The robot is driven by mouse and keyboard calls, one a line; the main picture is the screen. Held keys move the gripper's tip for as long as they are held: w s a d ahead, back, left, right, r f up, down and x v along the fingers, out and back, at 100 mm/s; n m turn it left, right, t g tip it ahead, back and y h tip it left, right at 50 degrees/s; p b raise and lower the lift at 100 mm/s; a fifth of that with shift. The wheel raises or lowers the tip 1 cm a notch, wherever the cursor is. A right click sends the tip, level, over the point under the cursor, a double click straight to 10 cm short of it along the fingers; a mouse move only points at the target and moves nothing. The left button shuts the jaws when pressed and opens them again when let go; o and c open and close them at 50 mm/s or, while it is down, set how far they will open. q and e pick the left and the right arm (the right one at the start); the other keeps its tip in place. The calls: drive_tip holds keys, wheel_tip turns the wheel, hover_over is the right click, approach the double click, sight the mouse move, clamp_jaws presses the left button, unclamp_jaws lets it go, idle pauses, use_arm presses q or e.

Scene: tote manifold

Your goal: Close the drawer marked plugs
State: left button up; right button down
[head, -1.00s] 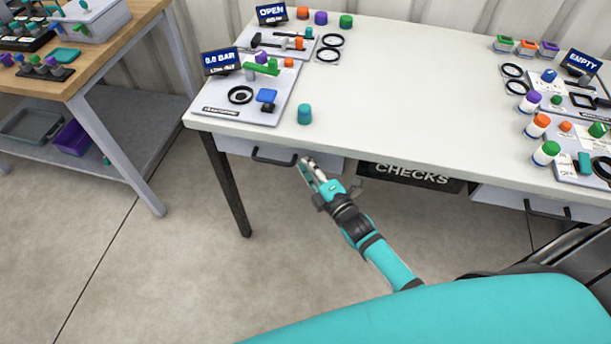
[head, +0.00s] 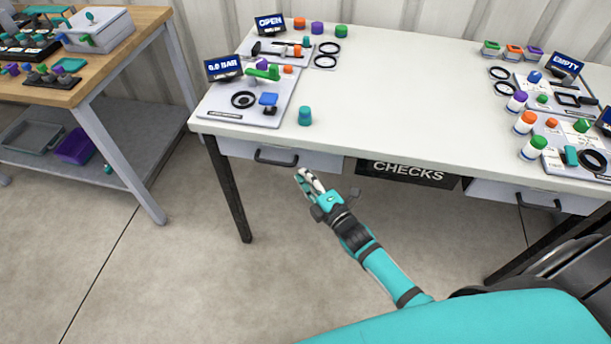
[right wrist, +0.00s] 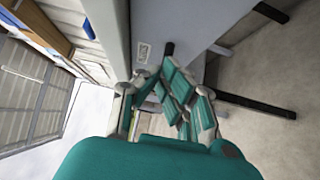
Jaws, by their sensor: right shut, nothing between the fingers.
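Two drawers hang under the white table in the head view. The left drawer (head: 322,163) has a dark bar handle (head: 276,158), and its front looks about flush below the table edge. The right drawer (head: 490,193) has a similar handle (head: 538,203). I cannot read a plugs mark on either in the head view. A small label (right wrist: 143,52), too small to read, shows in the right wrist view. My right gripper (head: 302,174) is shut and empty, just below and right of the left drawer's handle, apparently apart from it. My left gripper is out of view.
The white table (head: 400,100) carries panels, rings and coloured caps. A dark CHECKS sign (head: 408,173) hangs between the drawers. A black table leg (head: 228,190) stands left of my gripper. A wooden bench (head: 140,35) is at far left. The floor in front is clear.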

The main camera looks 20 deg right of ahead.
drive_tip(key=s+d, duration=0.2)
drive_tip(key=s, duration=0.8)
drive_tip(key=s+d+f+m+g+h+p, duration=0.1)
drive_tip(key=s+f+m+g, duration=0.4)
drive_tip(key=f, duration=0.8)
drive_tip(key=s+f+m+g+h+p, duration=0.1)
drive_tip(key=s+f+m+g+p, duration=0.15)
drive_tip(key=s+f+m, duration=0.65)
use_arm(q)
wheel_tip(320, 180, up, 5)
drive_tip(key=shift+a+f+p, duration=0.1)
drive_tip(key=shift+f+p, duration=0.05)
drive_tip(key=shift+p, duration=0.4)
use_arm(e)
drive_tip(key=s+f+m+g, duration=0.2)
drive_tip(key=s+f+g, duration=0.2)
drive_tip(key=s+f, duration=0.3)
drive_tip(key=s+f+m+g+h, duration=0.1)
drive_tip(key=s+f+g, duration=0.4)
drive_tip(key=s, duration=1.1)
wheel_tip(320, 180, down, 2)
drive_tip(key=shift+d+f+m, duration=0.2)
drive_tip(key=shift+f+m, duration=0.05)
drive_tip(key=shift+m, duration=0.15)
